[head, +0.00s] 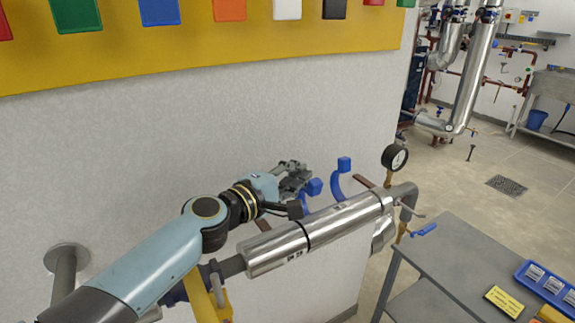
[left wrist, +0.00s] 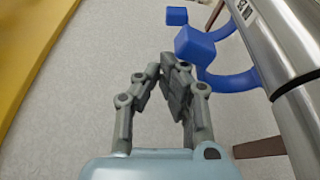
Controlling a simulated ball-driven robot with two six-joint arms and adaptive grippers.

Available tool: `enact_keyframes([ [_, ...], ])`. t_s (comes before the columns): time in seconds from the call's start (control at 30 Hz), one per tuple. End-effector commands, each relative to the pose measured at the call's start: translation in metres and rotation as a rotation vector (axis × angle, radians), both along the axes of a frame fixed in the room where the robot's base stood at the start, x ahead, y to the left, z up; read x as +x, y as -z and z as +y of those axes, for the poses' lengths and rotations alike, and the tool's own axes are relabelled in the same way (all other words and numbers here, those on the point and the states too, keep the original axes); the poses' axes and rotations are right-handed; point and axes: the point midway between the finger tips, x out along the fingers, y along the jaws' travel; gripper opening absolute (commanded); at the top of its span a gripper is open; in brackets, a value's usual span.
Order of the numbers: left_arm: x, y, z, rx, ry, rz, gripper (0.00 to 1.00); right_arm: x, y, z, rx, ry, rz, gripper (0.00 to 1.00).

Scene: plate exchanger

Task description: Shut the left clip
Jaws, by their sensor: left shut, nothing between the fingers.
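The left clip (head: 314,187) is a blue curved band with a block at its end. It stands up behind the silver pipe sleeve (head: 320,222), swung away from it, partly hidden by my left gripper (head: 296,176). In the left wrist view the clip's block (left wrist: 195,46) is just beyond the fingertips of my left gripper (left wrist: 176,68). The gripper is shut and empty; I cannot tell whether it touches the block. A second blue clip (head: 343,166) stands up likewise to the right, and it shows farther off in the left wrist view (left wrist: 176,15). My right gripper is not in view.
A pressure gauge (head: 395,158) stands at the sleeve's right end. A grey table (head: 450,262) with a blue tray (head: 545,287) is at lower right. A pale wall (head: 150,150) is close behind the gripper, below a yellow panel (head: 250,48).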

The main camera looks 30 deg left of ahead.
Motion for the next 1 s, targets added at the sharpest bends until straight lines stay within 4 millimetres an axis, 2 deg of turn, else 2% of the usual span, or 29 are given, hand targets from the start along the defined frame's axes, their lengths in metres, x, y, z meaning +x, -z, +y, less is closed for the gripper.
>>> enact_keyframes([
  [0.1, -0.003, -0.001, -0.005, 0.001, 0.0, 0.0, 0.0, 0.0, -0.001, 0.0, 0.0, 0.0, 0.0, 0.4],
  [0.4, -0.004, 0.0, -0.005, 0.002, 0.0, 0.0, 0.0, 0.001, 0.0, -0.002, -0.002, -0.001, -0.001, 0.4],
  [0.53, -0.012, 0.001, -0.003, 0.001, -0.001, 0.002, 0.0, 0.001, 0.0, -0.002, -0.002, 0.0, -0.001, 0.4],
  [0.67, -0.033, 0.0, 0.001, 0.003, 0.001, 0.003, 0.0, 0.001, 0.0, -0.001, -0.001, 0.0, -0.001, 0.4],
  [0.9, -0.088, -0.003, 0.013, 0.003, 0.001, 0.004, 0.0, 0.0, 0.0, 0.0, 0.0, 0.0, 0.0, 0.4],
  [1.0, -0.102, -0.005, 0.015, 0.0, 0.001, 0.001, 0.0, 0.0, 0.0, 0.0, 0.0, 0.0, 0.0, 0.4],
])
